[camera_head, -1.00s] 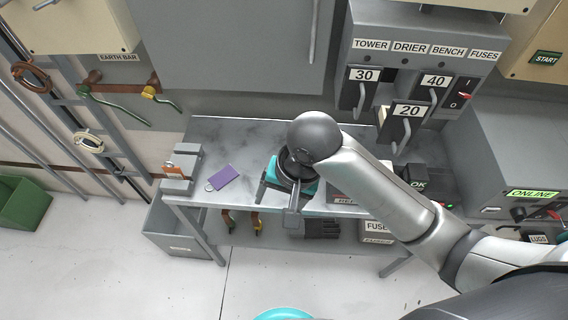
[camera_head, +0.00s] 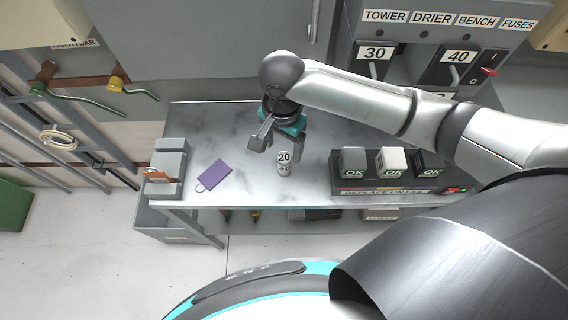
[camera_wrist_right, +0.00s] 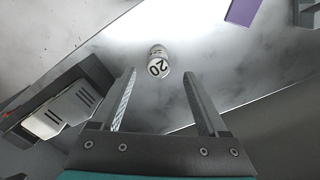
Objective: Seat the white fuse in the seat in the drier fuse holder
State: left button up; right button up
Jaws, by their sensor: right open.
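A small white fuse (camera_head: 284,162) marked 20 stands on the grey bench. It also shows in the right wrist view (camera_wrist_right: 157,62), just beyond the fingertips and roughly midway between them. My right gripper (camera_head: 281,144) is open and empty, just above and to the left of the fuse. Both fingers show apart in the right wrist view (camera_wrist_right: 160,76). The DRIER label (camera_head: 432,19) is on the grey fuse panel. My left gripper is not in view.
A tester (camera_head: 390,189) with several blocks marked OK stands right of the fuse. A purple tag (camera_head: 213,176) and a grey holder with an orange piece (camera_head: 166,165) lie to the left. Holders marked 30 (camera_head: 375,53) and 40 (camera_head: 458,57) are on the panel. The bench around the fuse is clear.

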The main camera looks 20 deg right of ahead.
aim_at(284, 157)
jog(key=shift+f, duration=1.05)
notch_tip(284, 157, down, 4)
jog(key=shift+s+d+r+b, duration=0.1)
jog(key=shift+d+b, duration=0.05)
jog(key=shift+b, duration=0.65)
jog(key=shift+f, duration=0.45)
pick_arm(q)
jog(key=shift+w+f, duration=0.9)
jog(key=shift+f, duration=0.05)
pick_arm(e)
jog(key=shift+c, duration=0.4)
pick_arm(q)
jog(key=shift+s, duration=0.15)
pick_arm(e)
grip_shut()
